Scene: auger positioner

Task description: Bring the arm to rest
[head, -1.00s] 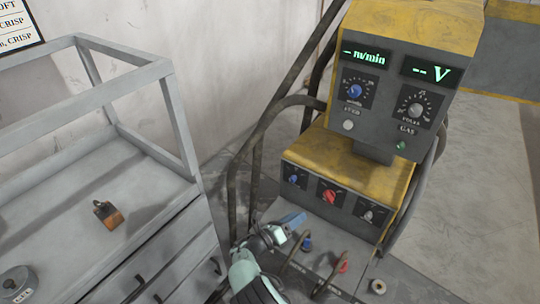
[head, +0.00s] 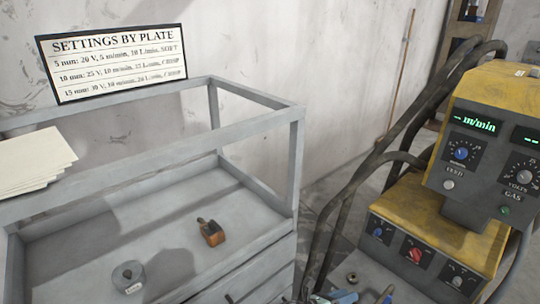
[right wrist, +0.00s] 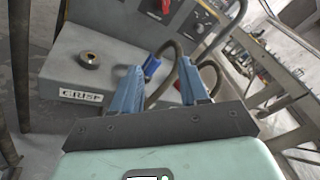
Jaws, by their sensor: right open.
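My right gripper (head: 364,296) shows at the bottom edge of the head view, only its blue fingers in sight, low in front of the welding machine (head: 440,215). In the right wrist view my right gripper (right wrist: 160,68) has its two blue fingers apart. A dark cable and a blue plug (right wrist: 151,66) show beyond and between the fingers; I cannot tell whether they touch. My left gripper is not in view.
A grey frame bench (head: 235,255) stands at left, holding an orange-and-dark block (head: 211,232) and a round labelled weight (head: 128,277). A settings sign (head: 112,62) hangs on the wall; papers (head: 30,160) lie at left. Dark bent rails (head: 375,160) rise beside the machine.

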